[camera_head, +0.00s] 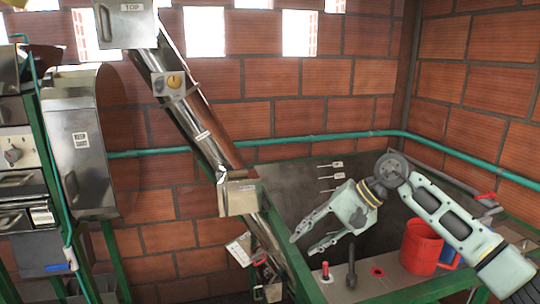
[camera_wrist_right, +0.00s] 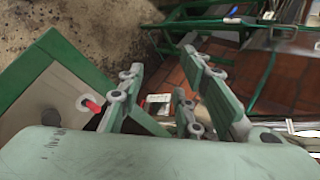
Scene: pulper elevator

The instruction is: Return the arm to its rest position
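My right arm (camera_head: 445,215) comes in from the right in the head view, bent at the elbow and reaching left over the grey basin. My right gripper (camera_head: 302,246) points down and left, its two pale fingers apart with nothing between them. In the right wrist view the gripper (camera_wrist_right: 163,62) also shows spread fingers and an empty gap. My left arm and left gripper are not in view.
A red mug (camera_head: 420,247) stands on the basin's ledge, close below my right forearm. A red-topped knob (camera_head: 325,270) and a black lever (camera_head: 351,268) stand below the gripper. The slanted elevator tube (camera_head: 205,130) is to the left. Green pipe (camera_head: 330,137) runs along the brick wall.

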